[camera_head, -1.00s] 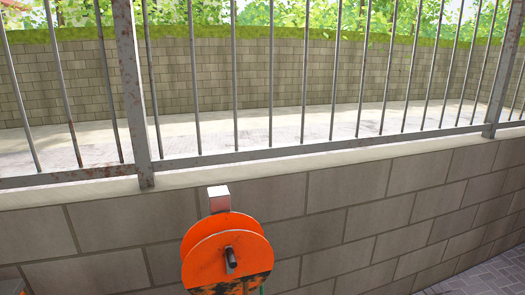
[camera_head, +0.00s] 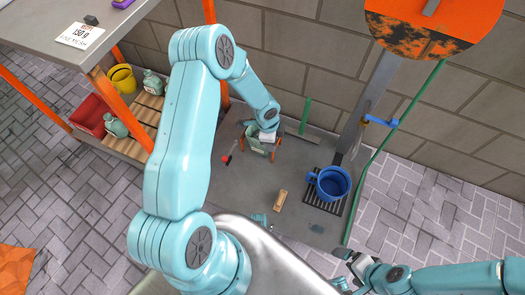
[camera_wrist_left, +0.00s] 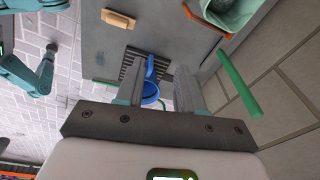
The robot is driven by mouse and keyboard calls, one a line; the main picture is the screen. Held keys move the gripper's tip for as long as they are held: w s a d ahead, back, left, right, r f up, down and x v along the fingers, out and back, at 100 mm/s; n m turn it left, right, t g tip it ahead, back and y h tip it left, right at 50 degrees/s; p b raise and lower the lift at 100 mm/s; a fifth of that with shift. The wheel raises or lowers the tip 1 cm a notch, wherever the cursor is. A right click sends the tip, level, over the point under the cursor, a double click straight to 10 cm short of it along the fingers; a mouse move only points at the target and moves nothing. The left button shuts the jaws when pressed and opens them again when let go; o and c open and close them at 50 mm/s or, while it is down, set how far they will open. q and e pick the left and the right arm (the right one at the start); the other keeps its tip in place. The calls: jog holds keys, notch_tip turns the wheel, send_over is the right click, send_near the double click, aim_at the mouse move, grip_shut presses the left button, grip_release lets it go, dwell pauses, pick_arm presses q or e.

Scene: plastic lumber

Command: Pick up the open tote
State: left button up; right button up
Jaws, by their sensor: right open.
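The open tote, pale green with orange edging, stands on the grey bench top (camera_head: 232,190) in the head view (camera_head: 257,148), partly hidden by my left wrist. In the left wrist view the tote (camera_wrist_left: 232,14) is cut off at the upper right, outside the fingers. My left gripper (camera_wrist_left: 157,78) has its two fingers apart with nothing held between them; a blue mug shows beyond them. My right gripper (camera_head: 346,268) is open and empty at the bench's near right corner, apart from the tote.
The blue mug (camera_head: 333,184) stands on a dark slatted mat. A wooden block (camera_head: 281,200), a red-tipped tool (camera_head: 230,153) and a green upright strip (camera_head: 305,116) are nearby. A post and green hose rise at right. Left shelves hold a yellow pot (camera_head: 122,78) and red bin (camera_head: 90,117).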

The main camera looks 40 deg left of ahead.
pick_arm(q)
jog(key=w+a+f+m+y+b, duration=0.2)
jog(key=w+a+f+m+b, duration=0.15)
jog(key=a, duration=0.55)
jog(key=shift+n+y, duration=0.25)
jog(key=shift+y, duration=0.05)
jog(key=a+f+b, duration=0.1)
jog(key=f, duration=0.4)
jog(key=f+b, duration=0.2)
jog(key=f, duration=0.3)
jog(key=a+f+b, duration=0.1)
jog(key=f+b, duration=0.1)
jog(key=f, duration=0.3)
jog(key=shift+w+a, duration=0.3)
jog(key=shift+f, duration=0.4)
pick_arm(e)
notch_tip(320, 180, down, 11)
jog(key=d, duration=0.1)
jog(key=shift+w+r, duration=0.2)
jog(key=shift+w, duration=0.25)
pick_arm(q)
jog(key=shift+f+b, duration=0.2)
jog(key=shift+b, duration=0.3)
pick_arm(e)
jog(key=shift+f, duration=0.45)
pick_arm(q)
jog(key=shift+c, duration=0.3)
grip_shut()
jog(key=shift+w+a, duration=0.1)
